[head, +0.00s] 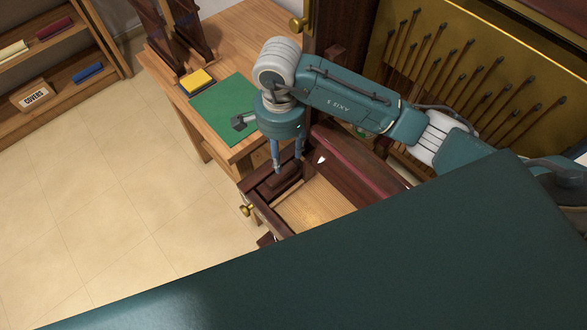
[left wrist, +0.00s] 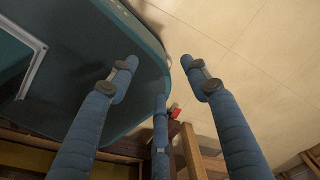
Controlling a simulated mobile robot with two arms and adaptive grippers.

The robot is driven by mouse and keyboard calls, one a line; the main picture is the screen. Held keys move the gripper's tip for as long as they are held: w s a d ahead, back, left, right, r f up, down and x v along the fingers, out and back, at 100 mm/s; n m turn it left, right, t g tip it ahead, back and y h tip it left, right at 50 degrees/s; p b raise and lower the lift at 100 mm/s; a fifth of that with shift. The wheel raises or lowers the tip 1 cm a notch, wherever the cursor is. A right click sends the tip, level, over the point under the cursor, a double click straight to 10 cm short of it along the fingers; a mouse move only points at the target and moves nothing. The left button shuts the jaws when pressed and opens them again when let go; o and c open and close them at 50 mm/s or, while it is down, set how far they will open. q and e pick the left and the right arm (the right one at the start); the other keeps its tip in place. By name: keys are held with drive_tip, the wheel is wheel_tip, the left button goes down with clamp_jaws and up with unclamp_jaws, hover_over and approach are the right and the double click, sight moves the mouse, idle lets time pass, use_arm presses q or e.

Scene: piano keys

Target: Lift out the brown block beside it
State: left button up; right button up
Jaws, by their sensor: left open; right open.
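A dark brown block (head: 286,185) lies at the left end of the piano's open key bed (head: 312,205), in a dark wood frame. My right gripper (head: 287,165) points down right over this block, its blue fingers apart. The fingertips are close to the block; I cannot tell whether they touch it. My left gripper (left wrist: 160,68) shows only in the left wrist view, fingers spread with nothing between them, above the pale floor and part of my body.
A wooden table (head: 170,75) with a green mat (head: 225,105) and a yellow block (head: 196,80) stands behind the key bed. The piano's hammer panel (head: 440,50) rises at the right. A shelf with a "COVERS" box (head: 34,96) stands far left. The tiled floor (head: 110,200) is clear.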

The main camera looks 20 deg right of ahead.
hover_over(284, 174)
drive_tip(key=f, duration=0.3)
drive_tip(key=f+p, duration=0.1)
drive_tip(key=shift+s+a+f, duration=0.15)
drive_tip(key=shift+s+a, duration=0.05)
drive_tip(key=shift+s, duration=0.05)
drive_tip(key=shift+f, duration=0.35)
drive_tip(key=shift+f+p, duration=0.35)
drive_tip(key=shift+f, duration=0.3)
wheel_tip(284, 174, down, 4)
drive_tip(key=shift+w+r+p, duration=0.1)
drive_tip(key=shift+r+p, duration=0.1)
drive_tip(key=shift+p, duration=0.4)
drive_tip(key=shift+w+d+f, duration=0.1)
drive_tip(key=shift+f, duration=0.3)
use_arm(q)
drive_tip(key=r, duration=0.2)
drive_tip(key=shift+s+a+r, duration=0.25)
drive_tip(key=shift+a+r, duration=0.15)
use_arm(e)
drive_tip(key=shift+c, duration=0.6)
clamp_jaws()
